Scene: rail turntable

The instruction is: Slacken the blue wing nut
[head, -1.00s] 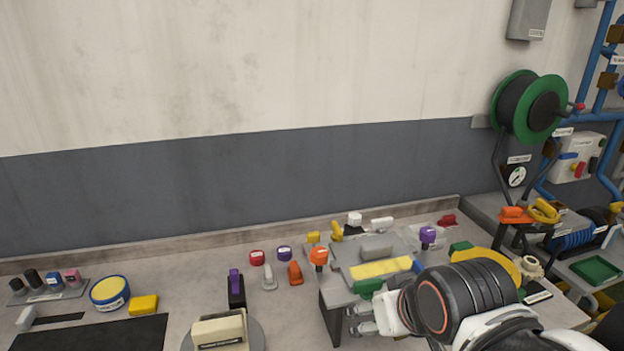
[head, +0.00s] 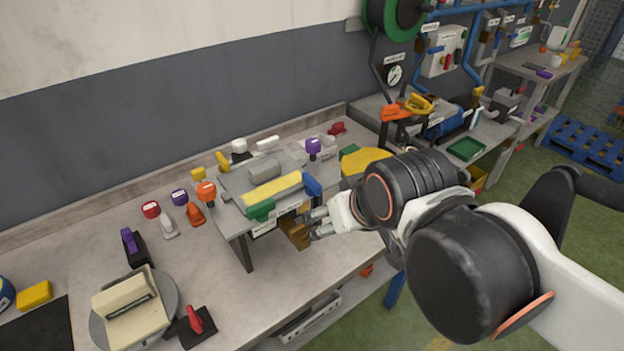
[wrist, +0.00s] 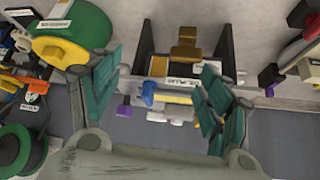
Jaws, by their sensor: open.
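A small blue piece (head: 312,185), which I take to be the wing nut, sits at the right front corner of a raised grey fixture (head: 233,217) on the bench. Its wings are too small to make out. A blue part (wrist: 181,99) also shows in the wrist view, between the fingers; I cannot tell if it is the same piece. My gripper (head: 318,222) is open and empty, just in front of the fixture and below the blue piece, apart from it. In the wrist view my gripper (wrist: 160,80) has its teal fingers spread wide.
A brown block (head: 294,232) is close to my fingertips under the fixture's front. A green piece (head: 262,210) and a yellow bar (head: 272,190) are on the fixture. An orange knob (head: 206,191) stands left; a yellow rounded thing (head: 366,162) is behind my wrist.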

